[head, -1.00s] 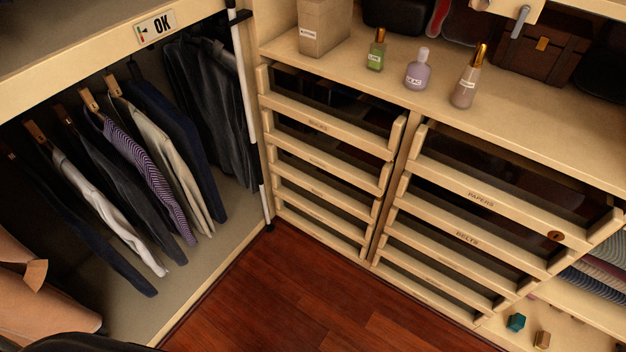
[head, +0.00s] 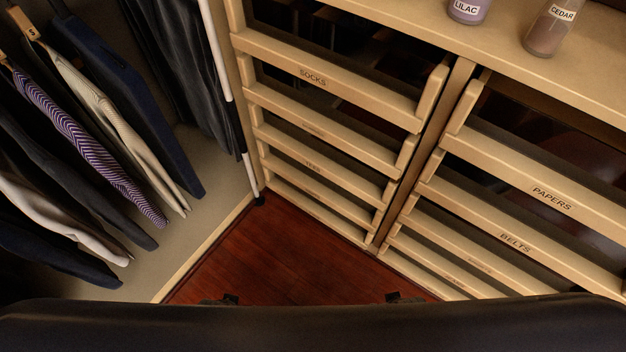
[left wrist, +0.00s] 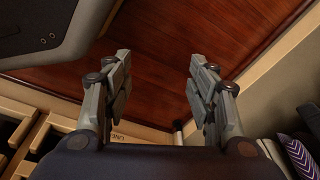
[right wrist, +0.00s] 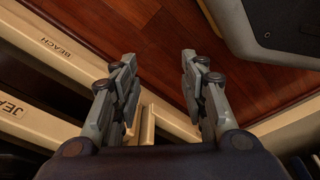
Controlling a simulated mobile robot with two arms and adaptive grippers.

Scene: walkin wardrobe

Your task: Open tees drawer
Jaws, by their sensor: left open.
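The tees drawer (head: 312,166) is in the left column of drawers in the head view, below the socks drawer (head: 320,82) and one more drawer whose label is too small to read. It has a pale wood front with a small dark label and looks shut, level with its neighbours. My left gripper (left wrist: 160,62) is open and empty in the left wrist view, above the red wood floor. My right gripper (right wrist: 158,58) is open and empty in the right wrist view, with drawer fronts beyond it. Both grippers are apart from the tees drawer.
The papers drawer (head: 551,197) and belts drawer (head: 515,243) are in the right column. Hanging clothes (head: 85,130) fill the left side. A lilac bottle (head: 467,10) and a cedar bottle (head: 552,28) stand on the counter. The red floor (head: 290,255) before the drawers is clear.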

